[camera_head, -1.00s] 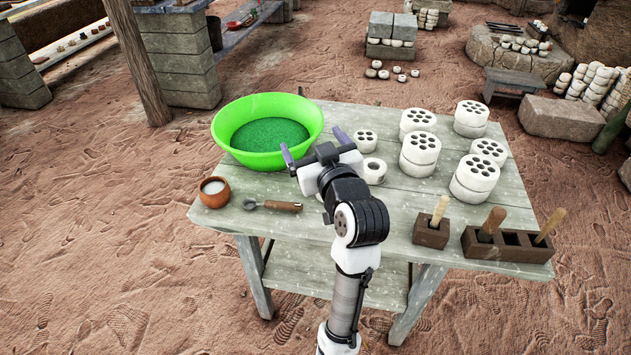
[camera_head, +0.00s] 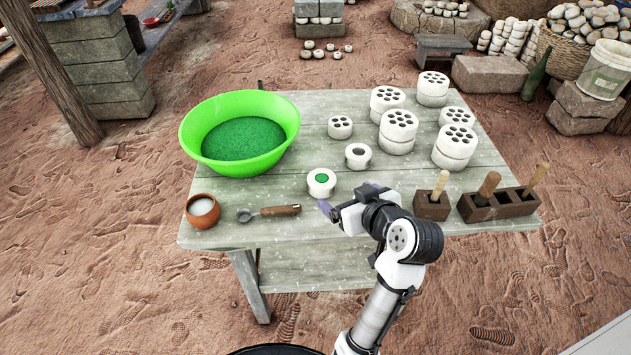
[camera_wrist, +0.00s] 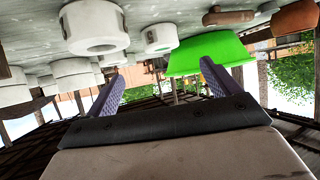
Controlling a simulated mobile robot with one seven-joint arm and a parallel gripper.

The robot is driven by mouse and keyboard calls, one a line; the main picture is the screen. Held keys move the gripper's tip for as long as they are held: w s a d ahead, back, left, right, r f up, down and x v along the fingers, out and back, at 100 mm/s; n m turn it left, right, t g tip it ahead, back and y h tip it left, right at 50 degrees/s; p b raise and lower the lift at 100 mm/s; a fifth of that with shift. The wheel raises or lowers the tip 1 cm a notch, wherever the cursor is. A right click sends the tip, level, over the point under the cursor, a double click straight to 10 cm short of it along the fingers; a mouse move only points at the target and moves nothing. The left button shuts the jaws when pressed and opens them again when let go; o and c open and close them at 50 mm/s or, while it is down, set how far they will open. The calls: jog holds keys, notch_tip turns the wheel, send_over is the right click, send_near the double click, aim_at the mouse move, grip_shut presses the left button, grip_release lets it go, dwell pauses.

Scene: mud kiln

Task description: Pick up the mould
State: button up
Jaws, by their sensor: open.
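The frames do not label the mould. Candidates are a brown box with one wooden handle (camera_head: 432,207) and a longer brown box with handles (camera_head: 499,205), both at the table's right front, or two low white rings. One white ring has a green centre (camera_head: 321,190); the other has a dark hole (camera_head: 358,163). My gripper (camera_head: 348,197) is open and empty, just right of the green-centred ring and in front of the holed one. The upside-down wrist view shows my gripper's spread fingers (camera_wrist: 161,72) and a near white ring (camera_wrist: 95,28); which one is unclear.
A green bowl (camera_head: 240,108), clay pot (camera_head: 202,218) and wooden-handled spoon (camera_head: 280,211) lie at left on the table (camera_head: 235,184). White holed cylinders stand behind, some stacked (camera_head: 398,132), one single (camera_head: 340,127).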

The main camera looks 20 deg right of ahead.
send_near(318, 176)
jog(key=shift+w+d+f, duration=0.15)
jog(key=shift+w+f, duration=0.9)
jog(key=shift+r+p+x, duration=0.1)
jog(key=shift+p+x, duration=0.3)
jog(key=shift+x, duration=0.95)
jog(key=shift+r+p+x, duration=0.15)
jog(key=shift+p+x, duration=0.2)
jog(key=shift+x, duration=1)
jog(key=shift+w, duration=0.1)
jog(key=c, duration=1.2)
jog(key=shift+r, duration=0.15)
